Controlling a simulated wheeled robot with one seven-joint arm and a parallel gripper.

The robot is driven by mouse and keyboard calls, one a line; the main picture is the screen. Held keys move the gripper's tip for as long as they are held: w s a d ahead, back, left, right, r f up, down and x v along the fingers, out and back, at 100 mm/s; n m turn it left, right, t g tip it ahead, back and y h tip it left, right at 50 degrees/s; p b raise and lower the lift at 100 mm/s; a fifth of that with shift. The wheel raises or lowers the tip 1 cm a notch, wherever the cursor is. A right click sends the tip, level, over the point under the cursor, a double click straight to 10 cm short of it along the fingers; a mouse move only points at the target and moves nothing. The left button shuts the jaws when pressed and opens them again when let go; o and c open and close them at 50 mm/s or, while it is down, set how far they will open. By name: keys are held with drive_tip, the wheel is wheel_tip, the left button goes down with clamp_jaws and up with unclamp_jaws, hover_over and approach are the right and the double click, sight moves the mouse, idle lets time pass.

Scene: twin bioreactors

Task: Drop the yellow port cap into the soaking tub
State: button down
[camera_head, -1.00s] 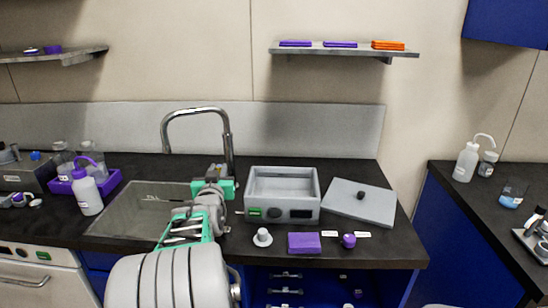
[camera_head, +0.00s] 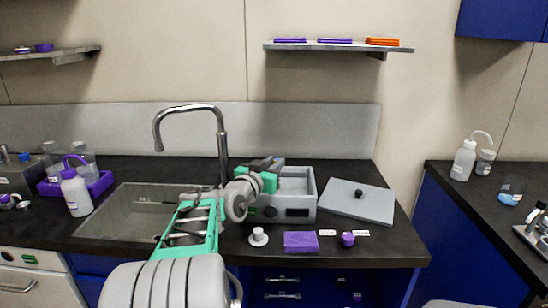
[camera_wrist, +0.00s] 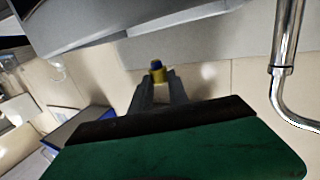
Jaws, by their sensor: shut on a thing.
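The yellow port cap (camera_wrist: 157,75) shows in the wrist view between the two fingertips of my gripper (camera_wrist: 156,79), with a dark blue part on it. My gripper (camera_head: 276,164) is shut on it. In the head view I cannot make out the cap. An open-topped grey tub (camera_head: 301,198) with a front panel stands on the counter right of the sink. My gripper is over or just behind its left part in the picture, and my wrist hides the tub's left front. I cannot tell the gripper's exact height above the rim.
A grey lid (camera_head: 358,202) with a black knob lies right of the tub. In front are a white cap-like piece (camera_head: 258,237), a purple block (camera_head: 301,242) and a purple cap (camera_head: 347,239). The tall tap (camera_head: 222,150) rises behind the sink (camera_head: 128,205), left of my gripper.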

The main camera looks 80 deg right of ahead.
drive_tip(key=c, duration=1.2)
unclamp_jaws()
drive_tip(key=shift+f, duration=0.1)
drive_tip(key=shift+a, duration=0.1)
drive_tip(key=a, duration=0.2)
drive_tip(key=w+a, duration=0.1)
drive_tip(key=a, duration=0.4)
drive_tip(key=shift+w+a+r+b, duration=0.15)
drive_tip(key=shift+a+r+b, duration=0.05)
drive_tip(key=shift+a+b, duration=0.1)
